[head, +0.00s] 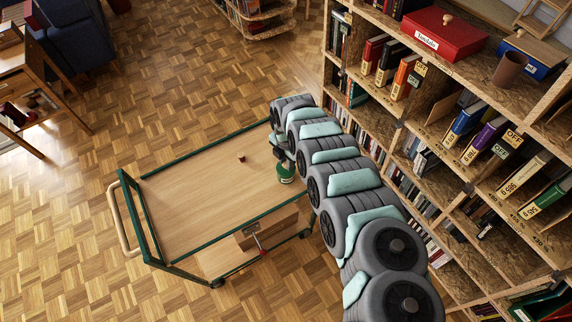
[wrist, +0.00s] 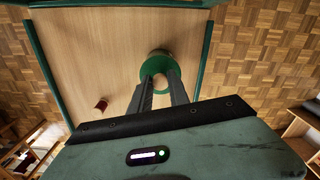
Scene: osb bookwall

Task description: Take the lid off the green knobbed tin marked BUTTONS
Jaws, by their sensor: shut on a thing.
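The green tin (head: 286,173) stands on the wooden top of the trolley, near its right edge, under the end of my arm. Its marking is too small to read. In the wrist view my gripper (wrist: 160,77) reaches down to the green round lid (wrist: 157,67), with one finger on each side of a pale spot at its middle. It is shut on what seems to be the lid's knob, which the fingers partly hide. I cannot tell whether the lid is seated on the tin or raised.
The trolley (head: 185,205) has a green frame and mostly bare top. A small dark red thing (head: 241,158) lies left of the tin, also in the wrist view (wrist: 101,104). A bookshelf (head: 425,110) stands close at the right. Parquet floor is open to the left.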

